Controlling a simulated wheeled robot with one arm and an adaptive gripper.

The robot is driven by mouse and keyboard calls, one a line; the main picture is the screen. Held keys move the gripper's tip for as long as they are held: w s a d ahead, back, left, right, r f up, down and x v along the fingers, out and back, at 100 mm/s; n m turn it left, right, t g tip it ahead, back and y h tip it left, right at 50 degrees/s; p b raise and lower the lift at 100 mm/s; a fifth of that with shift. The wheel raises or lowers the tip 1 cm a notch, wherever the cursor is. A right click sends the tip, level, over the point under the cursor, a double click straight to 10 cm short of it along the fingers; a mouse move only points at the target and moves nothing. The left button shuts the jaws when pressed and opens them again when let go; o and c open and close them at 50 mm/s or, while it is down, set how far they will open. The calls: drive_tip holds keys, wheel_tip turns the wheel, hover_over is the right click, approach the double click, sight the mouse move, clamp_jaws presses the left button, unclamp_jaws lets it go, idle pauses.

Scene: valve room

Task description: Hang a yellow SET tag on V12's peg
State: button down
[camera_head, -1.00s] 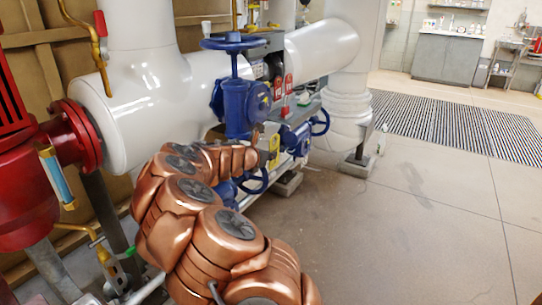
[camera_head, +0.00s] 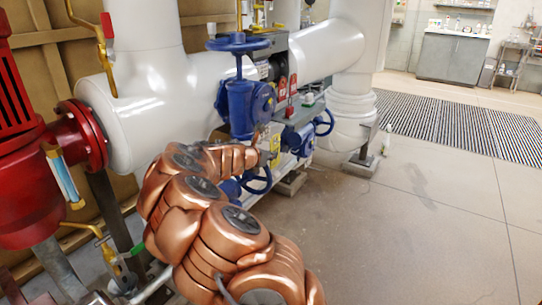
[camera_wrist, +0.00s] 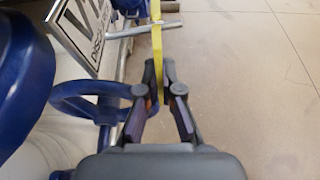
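My gripper (camera_wrist: 160,76) shows in the wrist view with its two fingers close together on a thin yellow tag (camera_wrist: 157,42), which I see nearly edge-on. Its lettering cannot be read from here. In the head view the yellow tag (camera_head: 275,150) shows as a small patch at the end of my copper arm, beside the blue valve (camera_head: 242,105). A white sign (camera_wrist: 88,28) with a large V and part of a "DISCH" word is at the upper left of the wrist view, cut off. I cannot make out V12's peg for sure.
A blue handwheel (camera_wrist: 75,103) is close to the left of my fingers. A grey rod (camera_wrist: 150,30) crosses ahead of them. White pipes (camera_head: 150,95) and a red pump (camera_head: 35,175) stand to the left. The floor (camera_head: 430,225) at the right is clear.

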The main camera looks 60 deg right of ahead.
drive_tip(key=shift+w+f+p, duration=0.4)
drive_tip(key=shift+w+f, duration=0.1)
drive_tip(key=shift+f, duration=0.05)
idle(0.8)
idle(0.3)
drive_tip(key=c, duration=1.2)
unclamp_jaws()
drive_tip(key=shift+c, duration=0.2)
drive_tip(key=shift+a, duration=0.15)
drive_tip(key=v, duration=1.1)
drive_tip(key=shift+a+r, duration=0.15)
drive_tip(key=shift+a, duration=0.25)
drive_tip(key=shift+s+r, duration=0.1)
